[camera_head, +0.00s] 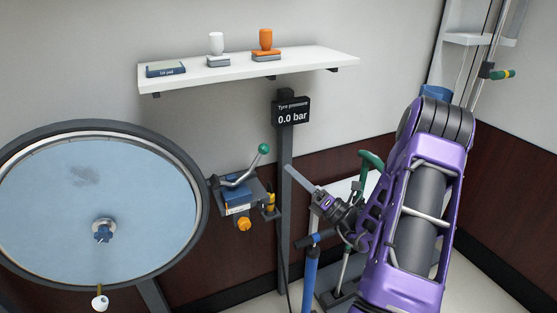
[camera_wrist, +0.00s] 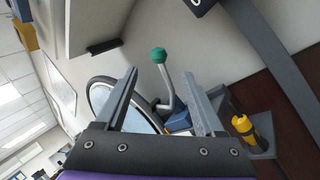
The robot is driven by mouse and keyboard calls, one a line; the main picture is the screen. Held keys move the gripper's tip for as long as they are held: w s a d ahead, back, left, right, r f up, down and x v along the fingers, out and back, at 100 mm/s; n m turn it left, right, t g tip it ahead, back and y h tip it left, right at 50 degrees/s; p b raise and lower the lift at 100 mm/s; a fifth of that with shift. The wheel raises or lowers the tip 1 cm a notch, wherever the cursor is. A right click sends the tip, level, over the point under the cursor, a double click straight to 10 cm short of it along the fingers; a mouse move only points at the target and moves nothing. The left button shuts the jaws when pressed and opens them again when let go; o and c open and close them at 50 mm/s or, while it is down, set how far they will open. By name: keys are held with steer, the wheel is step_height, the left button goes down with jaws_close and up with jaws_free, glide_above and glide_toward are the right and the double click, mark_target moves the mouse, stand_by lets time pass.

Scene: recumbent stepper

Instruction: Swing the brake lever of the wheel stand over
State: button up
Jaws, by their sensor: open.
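The brake lever (camera_head: 239,179) is a bent silver rod with a green ball knob (camera_head: 263,148). It rises to the right from a blue block (camera_head: 236,194) on a grey bracket beside the wheel (camera_head: 80,190). My gripper (camera_head: 290,170) is to the right of the lever, by the dark post, apart from it. In the wrist view my gripper (camera_wrist: 160,75) is open and empty. The lever (camera_wrist: 166,88) shows between its two fingers there, with the green knob (camera_wrist: 158,55) past the fingertips. In the head view one finger is hard to make out.
A dark post (camera_head: 285,150) carries a display (camera_head: 291,111) reading 0.0 bar. A white shelf (camera_head: 320,62) holds stamps and an ink pad above. A yellow item (camera_head: 270,203) stands right of the bracket. A blue pump (camera_head: 311,270) stands below my gripper.

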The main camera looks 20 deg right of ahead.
steer(key=shift+v, duration=1.7)
